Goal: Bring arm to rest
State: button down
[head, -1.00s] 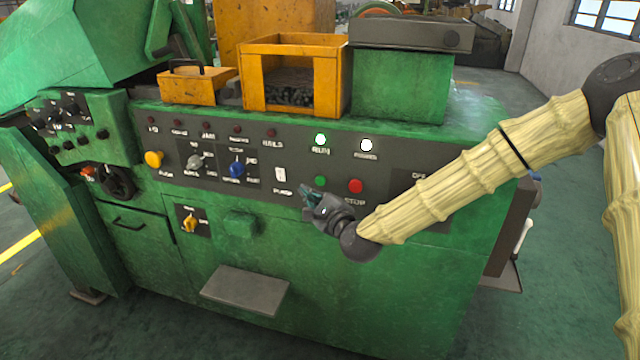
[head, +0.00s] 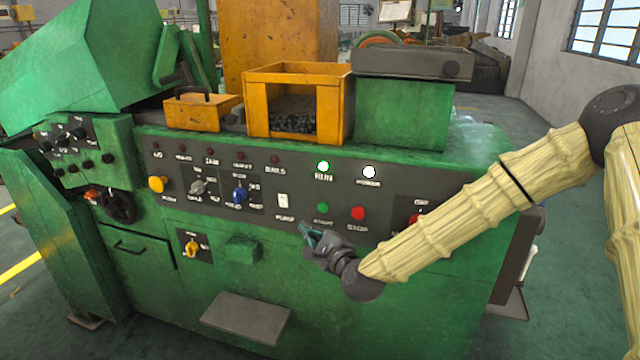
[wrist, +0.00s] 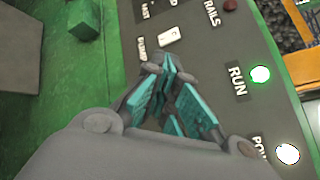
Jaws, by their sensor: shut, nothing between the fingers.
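My arm, in a pale ribbed cover, reaches in from the right of the head view. My gripper (head: 312,236) is in front of the green machine (head: 420,290), just below the PUMP switch (head: 283,200) and left of the green START button (head: 322,208). Its teal-padded fingers are shut with nothing between them. In the wrist view the gripper (wrist: 172,75) points at the dark control panel (wrist: 200,50), with the lit RUN lamp (wrist: 260,74) to its right. I cannot tell whether the fingertips touch the panel.
The red STOP button (head: 358,213) and the lit green RUN lamp (head: 323,166) are close to my gripper. A grey plate (head: 246,317) juts from the machine's lower front. An orange bin (head: 330,112) with small parts stands on top. Open floor lies at the right.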

jog(key=s+d+f+n+g+h, duration=0.1)
jog(key=s+d+f+n+g, duration=0.15)
jog(key=s+f, duration=0.6)
jog(key=s+d+f+n+g+h, duration=0.1)
jog(key=s+d+f+n+g, duration=0.25)
jog(key=f, duration=0.75)
jog(key=s+d+f+n+g+h, duration=0.15)
jog(key=s+f+n, duration=0.25)
jog(key=s+f, duration=0.55)
jog(key=s+d+f+n+g+h, duration=0.1)
jog(key=s+d+f+n+g, duration=0.1)
jog(key=s+d, duration=0.3)
jog(key=s+d+f+n+g+h, duration=0.2)
jog(key=s+d+f+n+g, duration=0.1)
jog(key=s, duration=0.9)
jog(key=s+d+f+n+g+h+p, duration=0.1)
jog(key=s+d+f+n+g, duration=0.1)
jog(key=s+d+f+n, duration=0.2)
jog(key=s+d+f, duration=0.2)
jog(key=s+d, duration=0.2)
jog(key=s, duration=0.1)
jog(key=shift+s+d+n, duration=0.15)
jog(key=shift+s+n, duration=0.15)
jog(key=shift+n, duration=0.1)
